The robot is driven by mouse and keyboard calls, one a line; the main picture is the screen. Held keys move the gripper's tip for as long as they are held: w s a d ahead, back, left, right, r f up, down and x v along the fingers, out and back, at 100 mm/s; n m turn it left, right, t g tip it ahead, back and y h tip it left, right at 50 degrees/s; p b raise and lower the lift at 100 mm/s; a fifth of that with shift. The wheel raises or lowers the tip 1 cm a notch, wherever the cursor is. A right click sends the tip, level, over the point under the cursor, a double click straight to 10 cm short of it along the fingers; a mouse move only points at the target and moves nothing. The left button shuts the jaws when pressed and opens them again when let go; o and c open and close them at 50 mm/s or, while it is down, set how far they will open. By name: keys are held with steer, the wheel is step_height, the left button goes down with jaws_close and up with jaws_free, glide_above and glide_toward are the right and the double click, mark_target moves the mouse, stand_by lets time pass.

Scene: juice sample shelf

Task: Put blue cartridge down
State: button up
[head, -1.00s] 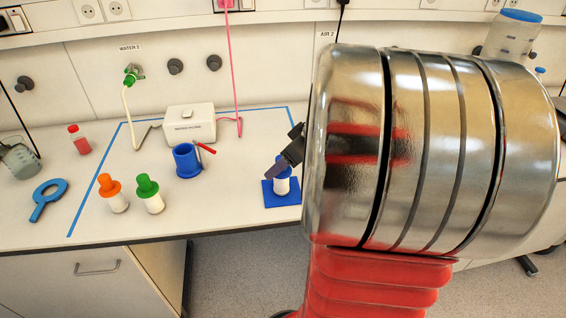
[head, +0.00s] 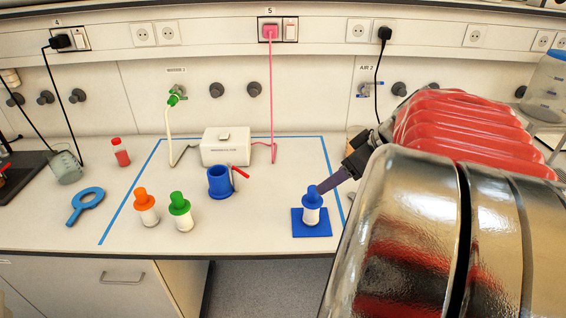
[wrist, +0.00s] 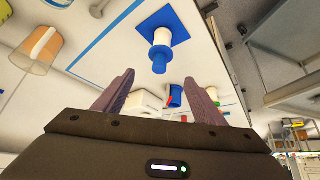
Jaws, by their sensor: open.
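The blue cartridge (head: 312,206) has a white body and a blue top. It stands upright on a square blue pad (head: 311,230) at the right of the taped area. In the wrist view the cartridge (wrist: 160,54) and the pad (wrist: 163,31) show beyond the fingers, in the gap between them. My gripper (head: 328,185) is just up and to the right of the cartridge top in the head view. In the wrist view its two fingers (wrist: 161,97) are spread apart with nothing between them.
An orange-topped cartridge (head: 146,207) and a green-topped cartridge (head: 181,212) stand to the left. A blue holder (head: 220,182) with a red handle and a white box (head: 226,146) stand behind them. A blue ring-shaped tool (head: 86,203) lies further left. Bench between the holder and pad is clear.

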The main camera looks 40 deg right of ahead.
steer(key=shift+s+r, duration=0.4)
steer(key=shift+r, duration=0.15)
steer(key=shift+w, duration=0.1)
stand_by(0.3)
